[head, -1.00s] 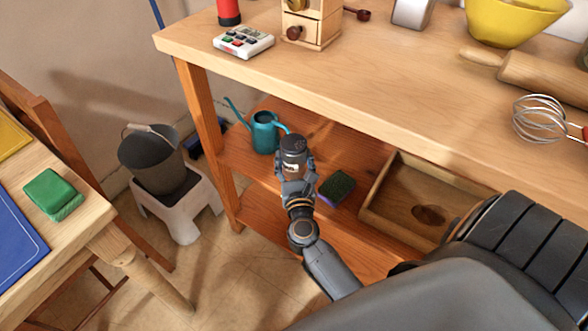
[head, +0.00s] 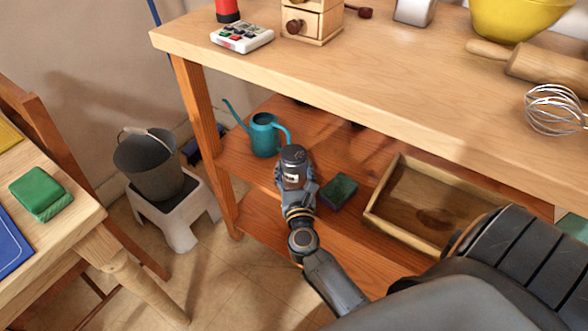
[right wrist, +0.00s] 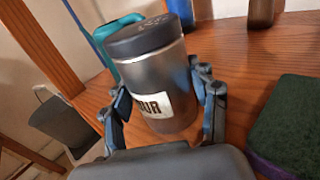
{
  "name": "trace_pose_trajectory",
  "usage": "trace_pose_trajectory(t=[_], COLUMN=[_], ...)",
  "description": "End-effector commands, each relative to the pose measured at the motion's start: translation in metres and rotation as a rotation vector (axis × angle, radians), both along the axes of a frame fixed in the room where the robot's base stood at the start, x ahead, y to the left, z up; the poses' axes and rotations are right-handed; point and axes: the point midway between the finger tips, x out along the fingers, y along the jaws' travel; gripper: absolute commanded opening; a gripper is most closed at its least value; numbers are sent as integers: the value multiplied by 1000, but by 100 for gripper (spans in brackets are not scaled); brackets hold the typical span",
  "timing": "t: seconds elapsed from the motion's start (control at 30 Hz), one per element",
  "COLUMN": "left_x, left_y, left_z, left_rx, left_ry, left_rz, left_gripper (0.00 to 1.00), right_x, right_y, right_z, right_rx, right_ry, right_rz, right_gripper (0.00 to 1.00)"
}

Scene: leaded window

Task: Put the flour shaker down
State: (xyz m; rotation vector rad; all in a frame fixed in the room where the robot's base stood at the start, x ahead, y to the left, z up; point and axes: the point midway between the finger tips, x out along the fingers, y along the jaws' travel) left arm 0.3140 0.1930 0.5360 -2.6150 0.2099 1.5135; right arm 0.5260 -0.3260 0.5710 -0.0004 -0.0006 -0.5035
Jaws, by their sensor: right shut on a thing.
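The flour shaker (head: 293,162) is a grey metal cylinder with a dark lid and a white label. It is upright over the front of the lower wooden shelf (head: 262,218), right of the teal watering can and left of the sponge. My right gripper (head: 294,184) is shut on it. In the right wrist view a finger stands on each side of the shaker (right wrist: 158,85), and the label ends in "UR". Its base is partly hidden by the gripper, so I cannot tell whether it touches the shelf. My left gripper is not in view.
A teal watering can (head: 264,136) stands behind-left of the shaker. A green and purple sponge (head: 339,188) lies close on the right. A wooden tray (head: 385,222) sits farther right. The tabletop edge (head: 300,92) overhangs the shelf. A bucket (head: 150,168) stands on a white stool.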

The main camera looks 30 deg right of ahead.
Motion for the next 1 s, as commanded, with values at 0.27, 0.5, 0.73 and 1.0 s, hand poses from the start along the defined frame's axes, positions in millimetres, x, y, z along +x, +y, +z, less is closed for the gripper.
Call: trace_pose_trajectory(t=[0.27,0.5,0.73,1.0], left_x=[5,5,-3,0], left_y=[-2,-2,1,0], left_z=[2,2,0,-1], left_rx=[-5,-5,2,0], left_ry=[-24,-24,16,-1], left_rz=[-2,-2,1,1], left_gripper=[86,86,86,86], right_x=[0,0,-1,-51], right_y=[0,0,0,28], right_z=[-1,-1,1,-2], right_rx=[0,0,0,2], right_ry=[0,0,1,5], right_rz=[0,0,0,1], right_gripper=[82,82,82,82])
